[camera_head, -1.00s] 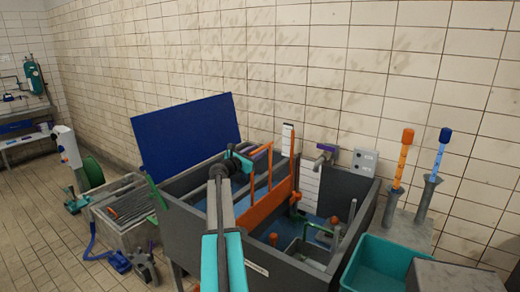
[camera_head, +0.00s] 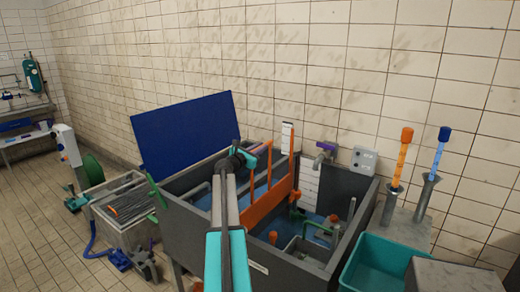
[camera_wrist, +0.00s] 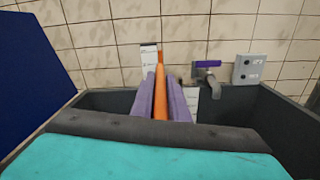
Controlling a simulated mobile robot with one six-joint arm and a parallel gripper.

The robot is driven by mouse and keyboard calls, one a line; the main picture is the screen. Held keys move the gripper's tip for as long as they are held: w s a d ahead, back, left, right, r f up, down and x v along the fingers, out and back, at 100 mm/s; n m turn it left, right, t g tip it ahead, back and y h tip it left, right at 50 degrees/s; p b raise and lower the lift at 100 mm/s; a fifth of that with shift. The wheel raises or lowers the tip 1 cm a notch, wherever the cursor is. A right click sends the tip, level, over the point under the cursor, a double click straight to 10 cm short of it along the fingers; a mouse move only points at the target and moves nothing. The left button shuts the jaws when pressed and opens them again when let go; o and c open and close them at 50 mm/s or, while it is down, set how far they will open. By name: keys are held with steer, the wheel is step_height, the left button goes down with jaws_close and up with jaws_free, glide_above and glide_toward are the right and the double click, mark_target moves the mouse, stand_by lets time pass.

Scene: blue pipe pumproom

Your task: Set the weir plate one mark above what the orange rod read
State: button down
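The weir plate (camera_head: 272,202) is an orange board with upright posts, standing across the dark grey tank (camera_head: 200,237). My gripper (camera_head: 266,147) is over the tank at the top of the weir plate. In the wrist view its two purple fingers (camera_wrist: 161,88) lie on either side of an orange bar (camera_wrist: 160,104). No clear gap shows, but whether they press on it is unclear. A white marked strip (camera_head: 287,138) stands behind the plate; it also shows in the wrist view (camera_wrist: 149,58). The orange rod (camera_head: 402,158) stands in a grey holder at the right; its reading is too small to read.
A blue rod (camera_head: 440,155) stands in a holder beside the orange one. A teal bin (camera_head: 378,268) is at the front right. A blue panel (camera_head: 188,132) rises at the tank's left. A purple-handled tap (camera_head: 325,150) and grey box (camera_head: 364,160) are behind.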

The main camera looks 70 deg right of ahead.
steer(key=shift+f, duration=0.1)
step_height(320, 180, down, 5)
steer(key=b, duration=0.3)
stand_by(0.4)
steer(key=c, duration=1.7)
jaws_free()
steer(key=shift+b+v, duration=1.3)
steer(key=shift+v, duration=5.65)
